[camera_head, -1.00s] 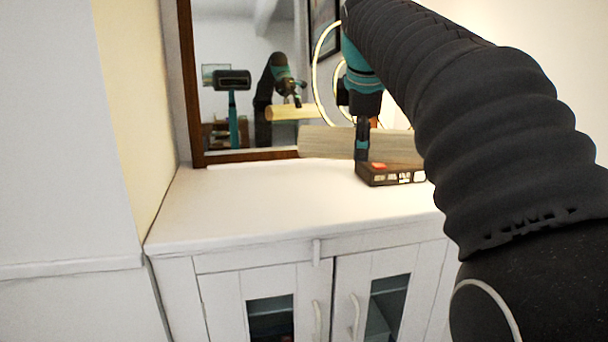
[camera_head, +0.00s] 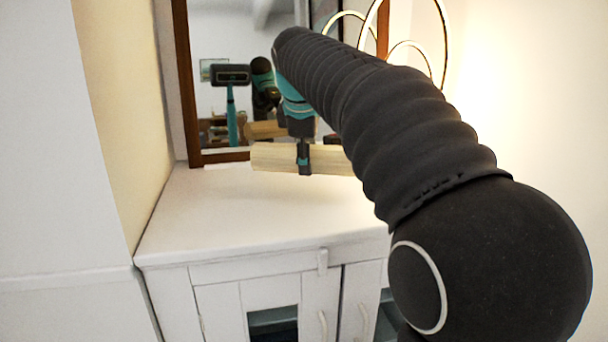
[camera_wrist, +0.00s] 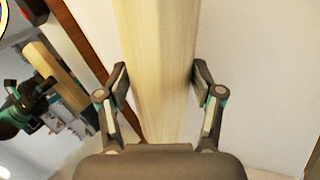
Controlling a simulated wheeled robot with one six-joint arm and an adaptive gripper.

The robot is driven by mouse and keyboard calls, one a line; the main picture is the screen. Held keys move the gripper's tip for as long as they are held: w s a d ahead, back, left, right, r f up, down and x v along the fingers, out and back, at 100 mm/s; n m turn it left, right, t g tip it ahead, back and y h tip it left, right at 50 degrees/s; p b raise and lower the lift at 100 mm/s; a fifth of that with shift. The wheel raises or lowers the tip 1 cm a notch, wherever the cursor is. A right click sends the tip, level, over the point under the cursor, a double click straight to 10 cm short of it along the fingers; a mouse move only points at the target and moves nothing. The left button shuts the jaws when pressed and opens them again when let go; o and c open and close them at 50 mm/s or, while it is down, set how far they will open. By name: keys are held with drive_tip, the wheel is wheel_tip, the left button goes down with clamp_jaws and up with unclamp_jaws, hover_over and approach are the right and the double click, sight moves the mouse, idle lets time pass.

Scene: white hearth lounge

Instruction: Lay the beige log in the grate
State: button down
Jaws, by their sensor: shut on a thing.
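The beige log (camera_head: 277,158) is held level in front of the mirror, above the back of the white cabinet top. My gripper (camera_head: 304,166) is shut on the log near its middle, coming from above. In the wrist view the log (camera_wrist: 157,62) runs away from the camera between the two fingers of my gripper (camera_wrist: 160,88). My arm hides part of the log's right side in the head view. The grate is not in view.
The white cabinet (camera_head: 235,215) has a clear top below the log. A brown-framed mirror (camera_head: 222,50) stands behind and shows my reflection. Glowing rings (camera_head: 440,30) stand at the right. A cream and white wall (camera_head: 122,110) is at the left.

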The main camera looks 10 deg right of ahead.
drive_tip(key=shift+w+a+f, duration=0.25)
drive_tip(key=shift+w+a, duration=0.05)
drive_tip(key=shift+f+b, duration=0.45)
drive_tip(key=shift+f, duration=1.45)
drive_tip(key=shift+f, duration=0.15)
drive_tip(key=shift+c, duration=0.8)
unclamp_jaws()
drive_tip(key=shift+s+r, duration=0.15)
drive_tip(key=shift+r, duration=0.25)
drive_tip(key=p+v, duration=0.1)
drive_tip(key=v, duration=1)
drive_tip(key=shift+p, duration=0.4)
drive_tip(key=shift+s+a+r, duration=0.1)
drive_tip(key=shift+s+a, duration=0.05)
drive_tip(key=shift+s, duration=0.05)
